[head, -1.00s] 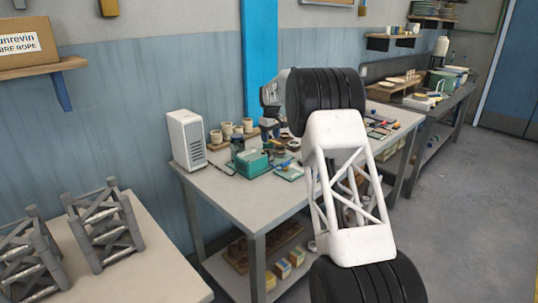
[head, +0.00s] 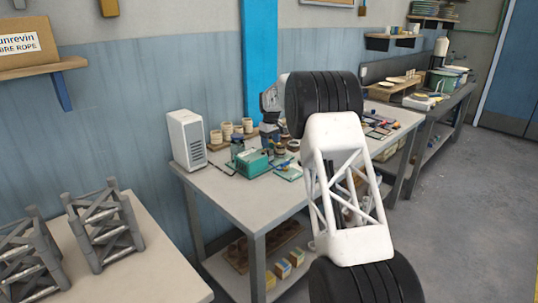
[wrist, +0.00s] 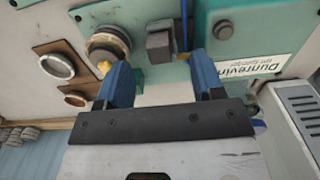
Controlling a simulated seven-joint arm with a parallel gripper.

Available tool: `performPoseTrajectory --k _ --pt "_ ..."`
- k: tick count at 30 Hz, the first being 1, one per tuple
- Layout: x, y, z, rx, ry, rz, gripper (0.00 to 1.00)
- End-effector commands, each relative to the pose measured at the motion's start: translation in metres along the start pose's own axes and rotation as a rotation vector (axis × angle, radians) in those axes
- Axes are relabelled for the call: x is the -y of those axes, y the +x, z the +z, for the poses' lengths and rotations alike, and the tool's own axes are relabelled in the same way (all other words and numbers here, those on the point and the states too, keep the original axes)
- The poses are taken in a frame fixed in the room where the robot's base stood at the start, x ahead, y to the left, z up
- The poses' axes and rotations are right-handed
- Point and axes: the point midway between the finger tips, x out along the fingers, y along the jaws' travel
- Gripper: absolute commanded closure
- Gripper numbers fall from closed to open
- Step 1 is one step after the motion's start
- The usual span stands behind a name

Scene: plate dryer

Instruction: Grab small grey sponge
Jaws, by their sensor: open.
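A small dark grey block (wrist: 160,42), which looks like the small grey sponge, shows at the upper middle of the wrist view, against the teal box (wrist: 255,25). My gripper (wrist: 159,62) has two blue fingers spread apart with nothing between them. The block lies just past the fingertips, roughly between them, and I see no contact. In the head view the teal box (head: 253,163) stands on the middle table. I cannot make out the sponge there.
The white vented box (head: 187,140) stands left of the teal box and also shows in the wrist view (wrist: 295,110). Several cups (head: 227,132) stand behind. A round-rimmed item (wrist: 108,45) is close by the left finger. The near part of the table (head: 245,205) is clear.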

Motion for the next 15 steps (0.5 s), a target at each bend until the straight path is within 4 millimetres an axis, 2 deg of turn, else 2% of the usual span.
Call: performPoseTrajectory --k 8,15 --pt "-0.001 0.009 0.0 0.001 0.0 -0.001 0.38" --pt "-0.003 0.032 -0.001 0.001 0.0 -0.001 0.38"
